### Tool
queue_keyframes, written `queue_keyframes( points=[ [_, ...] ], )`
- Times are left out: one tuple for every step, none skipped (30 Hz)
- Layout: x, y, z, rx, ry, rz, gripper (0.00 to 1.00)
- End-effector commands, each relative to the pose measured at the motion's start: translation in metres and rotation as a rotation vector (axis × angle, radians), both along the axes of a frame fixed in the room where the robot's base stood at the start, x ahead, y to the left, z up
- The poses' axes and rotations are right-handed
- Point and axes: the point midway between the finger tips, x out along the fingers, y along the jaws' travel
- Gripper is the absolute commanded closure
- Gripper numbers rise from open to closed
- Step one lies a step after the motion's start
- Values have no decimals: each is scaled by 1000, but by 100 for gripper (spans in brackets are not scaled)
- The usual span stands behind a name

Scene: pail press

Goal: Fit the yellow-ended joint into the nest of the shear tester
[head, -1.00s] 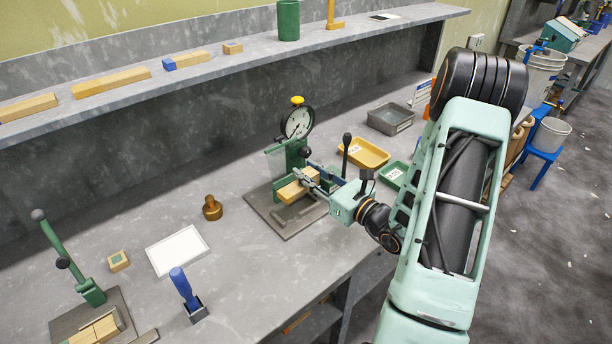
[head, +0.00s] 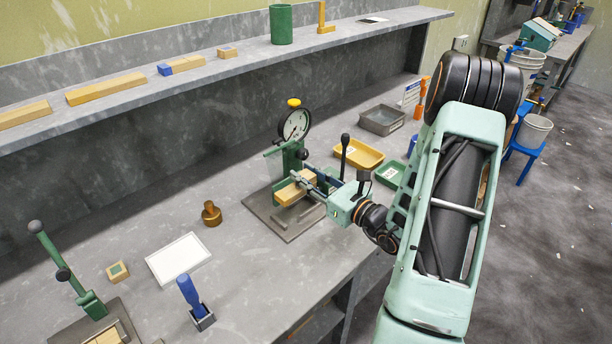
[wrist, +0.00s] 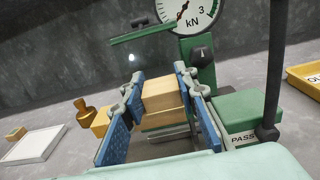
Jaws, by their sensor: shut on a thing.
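The shear tester (head: 290,158) stands on the bench, with a green column, a round dial and a grey base plate (head: 262,212). The wooden joint (head: 288,193) is low in front of the column, above the base plate. My gripper (head: 312,182) is shut on it from the right. In the wrist view the joint (wrist: 163,98) sits between my two blue finger pads (wrist: 160,108). A pale wooden piece (wrist: 100,123) shows beyond the left finger; I cannot tell if it belongs to the joint. The nest is mostly hidden, and no yellow end is clearly distinguishable. I cannot tell whether the joint is seated.
A black-knobbed lever (head: 344,155) stands right of the tester. Yellow (head: 372,160), green (head: 393,175) and grey (head: 381,122) trays lie beyond. A brass weight (head: 211,214) and white sheet (head: 178,258) lie left. The shelf (head: 225,80) runs above behind.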

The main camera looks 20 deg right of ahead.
Motion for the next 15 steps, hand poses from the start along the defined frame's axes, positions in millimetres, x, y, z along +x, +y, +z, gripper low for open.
queue_keyframes(
  points=[
    [0,0,-4,0,0,0,100],
    [0,0,-6,0,0,0,100],
    [0,0,-9,0,0,0,100],
    [0,0,-11,0,0,0,100],
    [0,0,-14,0,0,0,100],
    [0,0,-17,0,0,0,100],
    [0,0,-20,0,0,0,100],
    [0,0,-23,0,0,0,100],
    [0,0,-28,0,0,0,100],
    [0,0,-31,0,0,0,100],
    [0,0,-34,0,0,0,100],
    [0,0,-37,-1,0,0,100],
    [0,0,-40,-1,0,0,100],
    [0,0,-42,-1,0,0,100],
    [0,0,-44,-1,0,0,100]
  ],
)
